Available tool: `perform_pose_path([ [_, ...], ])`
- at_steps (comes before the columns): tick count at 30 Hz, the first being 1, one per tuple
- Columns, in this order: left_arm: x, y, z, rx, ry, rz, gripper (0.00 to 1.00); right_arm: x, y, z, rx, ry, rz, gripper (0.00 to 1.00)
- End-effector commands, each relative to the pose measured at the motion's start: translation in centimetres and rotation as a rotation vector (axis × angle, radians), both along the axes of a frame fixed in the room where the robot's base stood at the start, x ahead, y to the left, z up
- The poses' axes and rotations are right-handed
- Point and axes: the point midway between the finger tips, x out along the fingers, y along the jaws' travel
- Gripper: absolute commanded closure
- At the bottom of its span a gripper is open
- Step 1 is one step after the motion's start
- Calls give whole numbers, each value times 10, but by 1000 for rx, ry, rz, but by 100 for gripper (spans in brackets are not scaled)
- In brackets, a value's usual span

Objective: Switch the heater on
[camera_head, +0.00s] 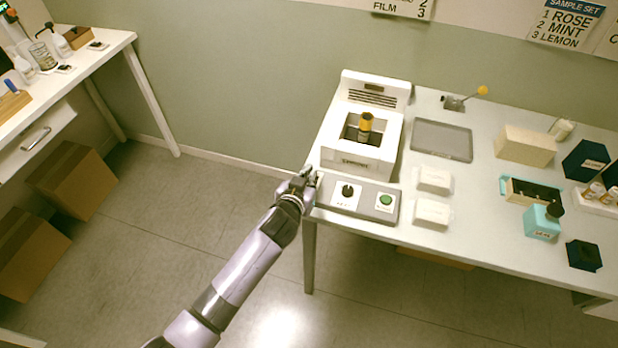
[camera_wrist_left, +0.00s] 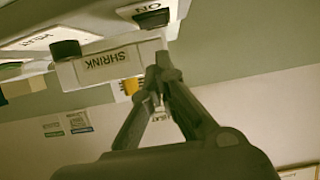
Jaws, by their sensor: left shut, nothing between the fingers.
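My left gripper (camera_head: 308,175) is at the panel's left end, by the table edge. In the left wrist view, its fingertips (camera_wrist_left: 164,68) are together and empty, close to a white part labelled SHRINK (camera_wrist_left: 105,65). An ON label (camera_wrist_left: 152,8) shows above them. Whether the fingertips touch anything cannot be told.
Two white blocks (camera_head: 434,180) lie right of the panel, and a grey tray (camera_head: 442,140) lies behind them. A lever with a yellow ball (camera_head: 482,90) stands at the back. Boxes and bottles fill the table's right side. Open floor (camera_head: 220,220) lies left of the table.

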Motion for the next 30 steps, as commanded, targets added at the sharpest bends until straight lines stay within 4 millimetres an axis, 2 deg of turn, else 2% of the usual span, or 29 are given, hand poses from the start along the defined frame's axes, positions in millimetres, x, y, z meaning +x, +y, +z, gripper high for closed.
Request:
perform_pose_path([
  [6,-2,1,-16,-1,-3,1,100,0,-2,3,-2,0,1,60],
  [17,-2,1,-18,-2,-4,0,100,0,-3,2,-3,-1,1,60],
  [20,-3,0,-22,-7,-12,0,100,0,-3,-4,-3,-1,1,60],
  [29,-7,1,-38,-41,-110,0,100,0,-3,-52,-3,-1,0,60],
  [30,-6,1,-28,-39,-107,-1,100,0,-3,-41,-3,0,0,60],
])
